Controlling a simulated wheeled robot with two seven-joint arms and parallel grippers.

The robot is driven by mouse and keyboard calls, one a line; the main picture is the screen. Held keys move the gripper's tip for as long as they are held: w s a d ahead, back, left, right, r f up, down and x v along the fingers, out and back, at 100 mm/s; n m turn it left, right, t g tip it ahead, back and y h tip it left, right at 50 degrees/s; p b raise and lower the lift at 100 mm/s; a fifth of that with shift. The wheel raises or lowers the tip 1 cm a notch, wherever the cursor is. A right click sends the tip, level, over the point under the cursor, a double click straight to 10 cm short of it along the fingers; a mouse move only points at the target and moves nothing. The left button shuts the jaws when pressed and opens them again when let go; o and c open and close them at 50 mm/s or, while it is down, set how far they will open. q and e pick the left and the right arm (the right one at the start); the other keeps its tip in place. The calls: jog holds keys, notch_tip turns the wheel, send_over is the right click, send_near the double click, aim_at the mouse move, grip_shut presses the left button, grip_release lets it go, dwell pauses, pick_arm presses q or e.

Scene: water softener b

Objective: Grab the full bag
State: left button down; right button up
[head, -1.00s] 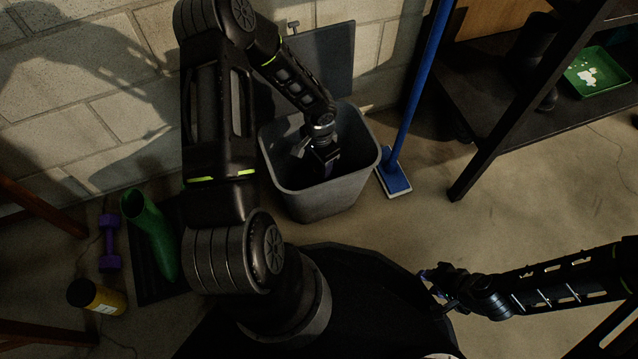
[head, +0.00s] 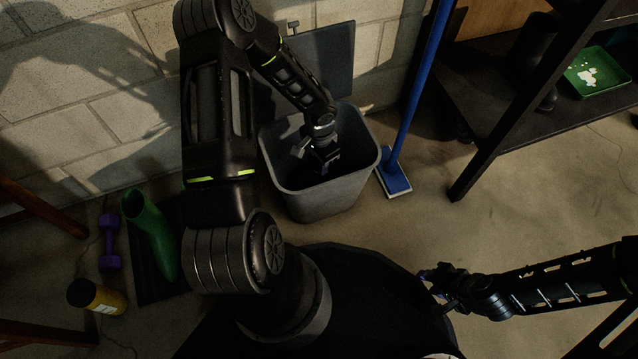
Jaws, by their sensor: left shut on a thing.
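A grey bin (head: 318,201) stands on the floor against the wall, its lid raised behind it. My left gripper (head: 326,168) reaches down inside the bin and is shut on the full bag. The bag is a dark mass in the shadowed bin, mostly hidden by the gripper and the rim, so its outline is unclear. My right gripper (head: 436,287) is low at the right, above the floor, away from the bin. Its jaws are too dark and small to read.
A blue mop (head: 395,180) leans just right of the bin. A dark shelf (head: 560,105) with a green tray (head: 597,74) is at the right.

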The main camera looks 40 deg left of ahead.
pick_arm(q)
jog(key=shift+r, duration=0.15)
dwell(0.8)
notch_tip(320, 180, up, 18)
jog(key=p, duration=0.7)
jog(key=shift+p, duration=0.3)
jog(key=shift+w, duration=0.1)
